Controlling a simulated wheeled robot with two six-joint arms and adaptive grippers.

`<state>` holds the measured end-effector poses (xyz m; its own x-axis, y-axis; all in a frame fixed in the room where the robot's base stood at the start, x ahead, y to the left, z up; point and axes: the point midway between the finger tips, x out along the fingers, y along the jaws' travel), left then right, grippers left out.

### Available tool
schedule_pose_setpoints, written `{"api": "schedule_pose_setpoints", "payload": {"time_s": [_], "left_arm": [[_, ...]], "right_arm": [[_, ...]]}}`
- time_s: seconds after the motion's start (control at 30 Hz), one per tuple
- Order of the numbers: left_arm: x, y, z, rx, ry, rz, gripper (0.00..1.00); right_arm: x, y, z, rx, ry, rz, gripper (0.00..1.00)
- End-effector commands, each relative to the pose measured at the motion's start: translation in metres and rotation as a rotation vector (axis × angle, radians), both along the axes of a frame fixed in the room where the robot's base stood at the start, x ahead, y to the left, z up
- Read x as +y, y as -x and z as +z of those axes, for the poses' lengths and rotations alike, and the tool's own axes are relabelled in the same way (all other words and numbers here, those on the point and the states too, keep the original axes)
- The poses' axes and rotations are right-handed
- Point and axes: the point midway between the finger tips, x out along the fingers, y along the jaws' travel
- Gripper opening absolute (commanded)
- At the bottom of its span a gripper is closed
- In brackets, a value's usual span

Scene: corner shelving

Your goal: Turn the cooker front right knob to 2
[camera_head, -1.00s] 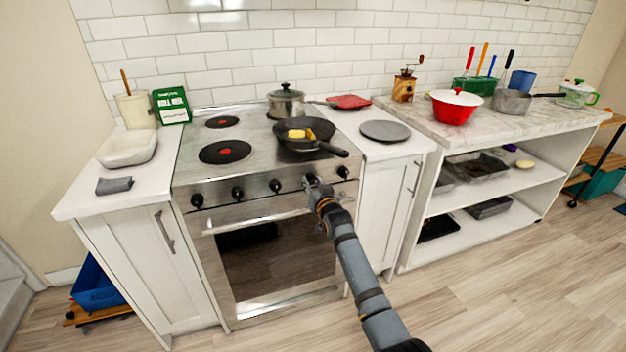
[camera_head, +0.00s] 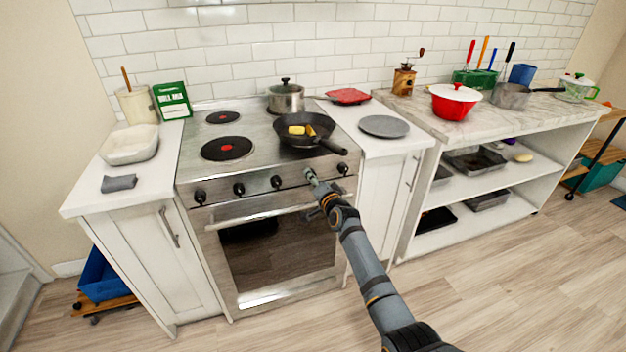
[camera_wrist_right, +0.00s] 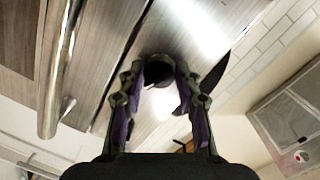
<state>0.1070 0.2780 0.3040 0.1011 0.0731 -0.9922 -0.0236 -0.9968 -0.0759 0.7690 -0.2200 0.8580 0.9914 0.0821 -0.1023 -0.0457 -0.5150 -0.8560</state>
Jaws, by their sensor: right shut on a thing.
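The steel cooker (camera_head: 262,205) has a row of black knobs along its front panel. My right gripper (camera_head: 311,177) is at the second knob from the right, which it hides in the head view. In the right wrist view, a round black knob (camera_wrist_right: 158,72) sits between the fingertips of my right gripper (camera_wrist_right: 160,80), and the gripper is shut on it. The rightmost knob (camera_head: 342,168) is free, just right of the gripper. The knob's setting marks cannot be read. My left gripper is not in view.
A black frying pan (camera_head: 290,141) with yellow pieces stands on the front right of the hob, its handle above the knobs. A lidded pot (camera_head: 286,98) stands behind it. The oven handle (camera_head: 262,216) runs below the knobs, close to my right gripper.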

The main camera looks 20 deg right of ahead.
Motion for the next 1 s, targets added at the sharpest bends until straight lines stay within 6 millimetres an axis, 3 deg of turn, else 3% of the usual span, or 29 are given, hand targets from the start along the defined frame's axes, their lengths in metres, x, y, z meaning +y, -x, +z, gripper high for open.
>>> {"api": "schedule_pose_setpoints", "payload": {"time_s": [0.73, 0.77, 0.9, 1.0], "left_arm": [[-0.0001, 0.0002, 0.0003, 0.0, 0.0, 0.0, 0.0], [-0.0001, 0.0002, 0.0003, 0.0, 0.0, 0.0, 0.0], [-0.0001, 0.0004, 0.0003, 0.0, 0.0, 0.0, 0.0], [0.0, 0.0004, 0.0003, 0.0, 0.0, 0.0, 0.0]], "right_arm": [[-0.0004, 0.0001, -0.0007, 0.005, -0.082, 0.0, 0.02], [-0.0004, 0.0001, -0.0007, 0.005, -0.082, 0.0, 0.36], [-0.0004, 0.0, -0.0005, 0.004, -0.082, 0.0, 0.56], [-0.0003, 0.0, -0.0004, 0.004, -0.082, 0.0, 0.57]]}}
